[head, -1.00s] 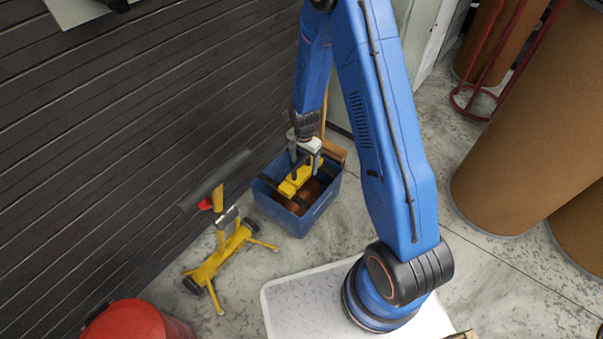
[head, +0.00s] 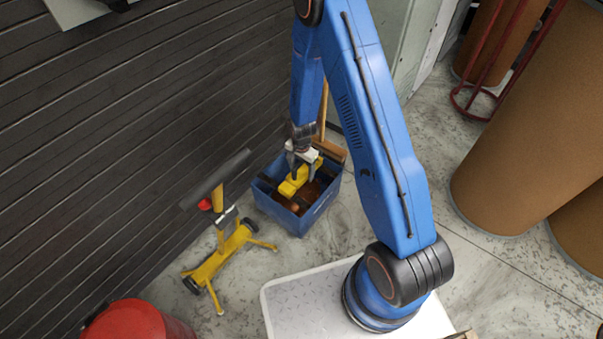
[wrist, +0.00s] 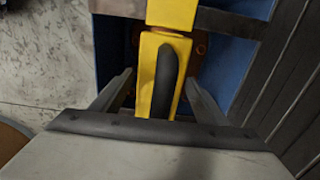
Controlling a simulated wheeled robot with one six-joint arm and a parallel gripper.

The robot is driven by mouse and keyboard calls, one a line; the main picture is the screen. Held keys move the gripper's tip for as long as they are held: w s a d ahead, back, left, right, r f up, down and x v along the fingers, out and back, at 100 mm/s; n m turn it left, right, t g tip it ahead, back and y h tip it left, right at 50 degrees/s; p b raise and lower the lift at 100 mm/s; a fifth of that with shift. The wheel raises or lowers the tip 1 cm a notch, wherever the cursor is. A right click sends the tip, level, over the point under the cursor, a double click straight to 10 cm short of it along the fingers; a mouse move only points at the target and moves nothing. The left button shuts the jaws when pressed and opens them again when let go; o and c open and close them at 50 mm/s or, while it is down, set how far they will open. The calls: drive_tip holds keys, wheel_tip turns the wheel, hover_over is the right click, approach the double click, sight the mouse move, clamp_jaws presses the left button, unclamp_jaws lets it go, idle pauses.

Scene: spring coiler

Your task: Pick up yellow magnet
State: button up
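The yellow magnet (head: 290,188) is a yellow block with a black handle, in the blue bin (head: 300,222) on the floor. In the wrist view the magnet (wrist: 173,12) runs down the middle of the picture, its dark handle on top. My gripper (head: 303,171) is over the bin, right at the magnet. In the wrist view my gripper (wrist: 160,77) is open, one finger on each side of the magnet and its handle, with gaps showing between. The lower finger contact is hard to judge.
Copper-brown pieces (head: 297,208) lie in the bin below the magnet. A yellow stand (head: 222,252) with a dark bar is left of the bin. A dark slatted wall (head: 120,140) rises behind.

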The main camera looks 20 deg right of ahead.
clamp_jaws()
